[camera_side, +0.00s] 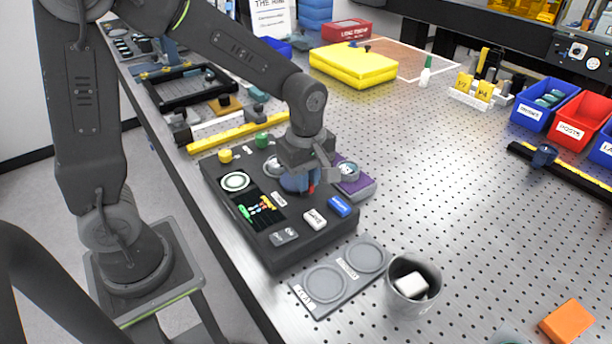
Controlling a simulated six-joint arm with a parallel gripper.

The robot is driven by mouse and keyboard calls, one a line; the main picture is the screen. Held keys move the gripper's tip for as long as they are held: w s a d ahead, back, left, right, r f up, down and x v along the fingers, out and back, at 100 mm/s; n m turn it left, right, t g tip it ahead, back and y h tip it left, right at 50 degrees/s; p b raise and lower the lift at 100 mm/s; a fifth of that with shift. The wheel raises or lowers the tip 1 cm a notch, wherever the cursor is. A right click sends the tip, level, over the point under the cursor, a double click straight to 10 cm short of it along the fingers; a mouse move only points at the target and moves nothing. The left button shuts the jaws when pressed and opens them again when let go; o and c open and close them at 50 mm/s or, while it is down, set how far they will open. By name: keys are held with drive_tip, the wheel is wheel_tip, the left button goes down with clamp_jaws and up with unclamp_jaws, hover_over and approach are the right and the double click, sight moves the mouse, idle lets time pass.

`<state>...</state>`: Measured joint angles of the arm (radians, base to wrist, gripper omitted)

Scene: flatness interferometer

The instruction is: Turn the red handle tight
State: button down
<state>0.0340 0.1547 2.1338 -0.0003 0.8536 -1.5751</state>
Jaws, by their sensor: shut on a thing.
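The dark grey interferometer box (290,243) lies on the perforated metal table. My gripper (303,184) points down over the box's right half and is shut on the red handle (311,188). Only a small red patch of the handle shows beside the jaws; the rest is hidden, so its turn angle cannot be told. A blue part (291,184) shows just left of the red patch, at the jaws.
The box carries a round white-ringed dial (236,181), a small coloured display (262,208), and green (261,141) and yellow (225,156) knobs. A grey two-ring tray (325,288) and a cup (411,303) holding a white block stand in front.

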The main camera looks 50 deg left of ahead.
drive_tip(key=c, duration=1.1)
unclamp_jaws()
drive_tip(key=shift+c, duration=0.2)
wheel_tip(320, 180, up, 14)
drive_tip(key=s+a+f+m+t, duration=0.1)
drive_tip(key=s+m+t, duration=0.4)
drive_tip(key=s+m, duration=0.8)
drive_tip(key=f+m, duration=0.1)
drive_tip(key=m, duration=0.3)
drive_tip(key=shift+m+t, duration=0.3)
